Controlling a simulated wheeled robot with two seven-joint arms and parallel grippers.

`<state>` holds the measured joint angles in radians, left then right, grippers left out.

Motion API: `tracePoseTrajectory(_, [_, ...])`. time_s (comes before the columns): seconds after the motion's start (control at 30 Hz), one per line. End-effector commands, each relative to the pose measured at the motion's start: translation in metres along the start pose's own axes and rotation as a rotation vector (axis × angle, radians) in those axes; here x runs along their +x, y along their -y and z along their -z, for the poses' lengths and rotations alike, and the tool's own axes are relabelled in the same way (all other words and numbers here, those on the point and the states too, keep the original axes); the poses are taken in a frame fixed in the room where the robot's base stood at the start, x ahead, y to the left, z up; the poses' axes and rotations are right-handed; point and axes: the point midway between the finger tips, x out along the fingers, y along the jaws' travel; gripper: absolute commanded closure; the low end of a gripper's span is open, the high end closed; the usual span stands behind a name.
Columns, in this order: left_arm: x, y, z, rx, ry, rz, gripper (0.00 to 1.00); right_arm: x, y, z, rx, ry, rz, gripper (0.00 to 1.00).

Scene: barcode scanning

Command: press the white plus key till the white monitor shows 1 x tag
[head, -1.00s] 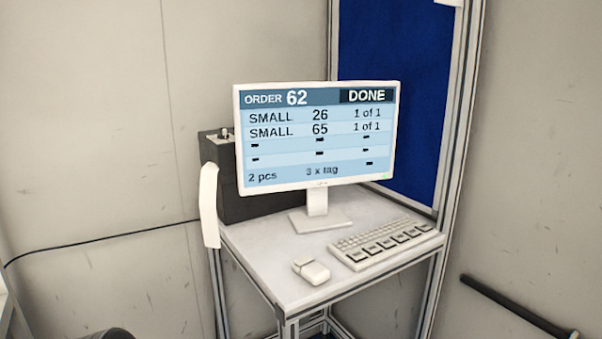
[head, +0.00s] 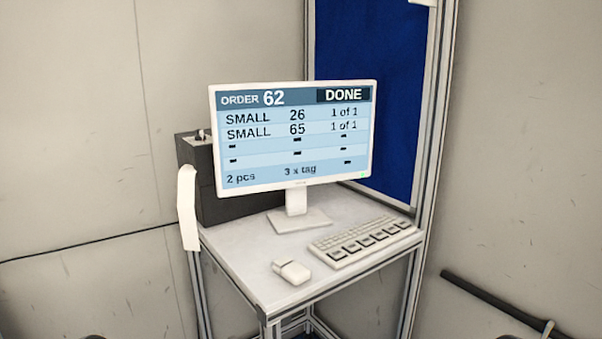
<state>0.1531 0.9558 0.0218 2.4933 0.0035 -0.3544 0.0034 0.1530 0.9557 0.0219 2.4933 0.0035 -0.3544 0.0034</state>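The white monitor (head: 293,187) stands on the small desk. Its screen reads ORDER 62, DONE, two SMALL rows, 26 and 65, each 1 of 1, then 2 pcs and 3 x tag. The white keyboard (head: 366,243) lies on the desk to the right of the monitor's foot. It has a front row of larger keys with dark marks, too small to read, so I cannot tell which one is the plus key. Neither of my grippers can be made out in the head view; only dark bits show at the bottom edge.
A white mouse (head: 292,272) lies at the front of the desk (head: 252,262). A dark box (head: 215,190) stands behind the monitor at left, with a white curled strip (head: 188,208) beside it. A blue panel (head: 371,90) is behind. A black bar (head: 492,303) is at lower right.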

Motion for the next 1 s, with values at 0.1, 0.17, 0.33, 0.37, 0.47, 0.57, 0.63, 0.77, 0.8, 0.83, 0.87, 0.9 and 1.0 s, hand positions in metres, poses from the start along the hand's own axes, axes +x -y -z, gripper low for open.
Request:
tracePoseTrajectory(0.1, [0.0000,0.0000,0.0000,0.000,0.000,0.000,1.00,0.0000,0.0000,0.0000,0.000,0.000,0.000,0.78])
tracePoseTrajectory(0.17, [0.0000,0.0000,0.0000,0.000,0.000,0.000,1.00,0.0000,0.0000,0.0000,0.000,0.000,0.000,0.82])
tracePoseTrajectory(0.33, [0.0000,0.0000,0.0000,0.000,0.000,0.000,1.00,0.0000,0.0000,0.0000,0.000,0.000,0.000,0.96])
tracePoseTrajectory(0.37, [0.0000,0.0000,0.0000,0.000,0.000,0.000,1.00,0.0000,0.0000,0.0000,0.000,0.000,0.000,0.99])
tracePoseTrajectory(0.47, [0.0000,0.0000,0.0000,0.000,0.000,0.000,1.00,0.0000,0.0000,0.0000,0.000,0.000,0.000,1.00])
tracePoseTrajectory(0.57, [0.0000,0.0000,0.0000,0.000,0.000,0.000,1.00,0.0000,0.0000,0.0000,0.000,0.000,0.000,1.00])
tracePoseTrajectory(0.63, [0.0000,0.0000,0.0000,0.000,0.000,0.000,1.00,0.0000,0.0000,0.0000,0.000,0.000,0.000,1.00])
tracePoseTrajectory(0.77, [0.0000,0.0000,0.0000,0.000,0.000,0.000,1.00,0.0000,0.0000,0.0000,0.000,0.000,0.000,1.00])
tracePoseTrajectory(0.8, [0.0000,0.0000,0.0000,0.000,0.000,0.000,1.00,0.0000,0.0000,0.0000,0.000,0.000,0.000,1.00])
tracePoseTrajectory(0.83, [0.0000,0.0000,0.0000,0.000,0.000,0.000,1.00,0.0000,0.0000,0.0000,0.000,0.000,0.000,1.00])
tracePoseTrajectory(0.87, [0.0000,0.0000,0.0000,0.000,0.000,0.000,1.00,0.0000,0.0000,0.0000,0.000,0.000,0.000,1.00])
tracePoseTrajectory(0.9, [0.0000,0.0000,0.0000,0.000,0.000,0.000,1.00,0.0000,0.0000,0.0000,0.000,0.000,0.000,1.00])
tracePoseTrajectory(1.0, [0.0000,0.0000,0.0000,0.000,0.000,0.000,1.00,0.0000,0.0000,-0.0001,0.000,0.000,0.000,1.00])
